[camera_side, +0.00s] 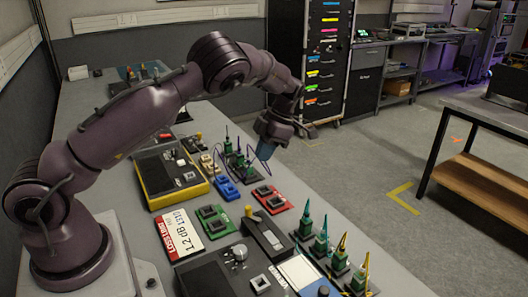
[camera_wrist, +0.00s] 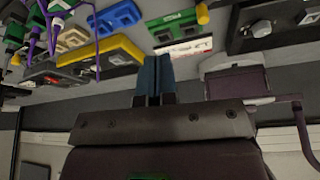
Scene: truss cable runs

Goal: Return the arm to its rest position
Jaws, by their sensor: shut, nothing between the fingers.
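My gripper (camera_side: 264,153) hangs at the end of my bent arm, over the far right part of the bench in the side view. Its blue fingers point down and are closed together, with nothing between them. The wrist view also shows the blue fingers (camera_wrist: 153,76) side by side and touching. In the side view the fingertips are close to a red board (camera_side: 270,198) and a dark plug block with purple cables (camera_side: 238,163). I cannot tell the exact height above them.
The bench holds a yellow-edged box (camera_side: 170,175), a green board (camera_side: 212,220), a blue block (camera_side: 227,188), a black cassette-like box (camera_side: 265,238) and several upright connectors (camera_side: 320,240). A rack (camera_side: 315,60) stands behind. Open floor lies to the right.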

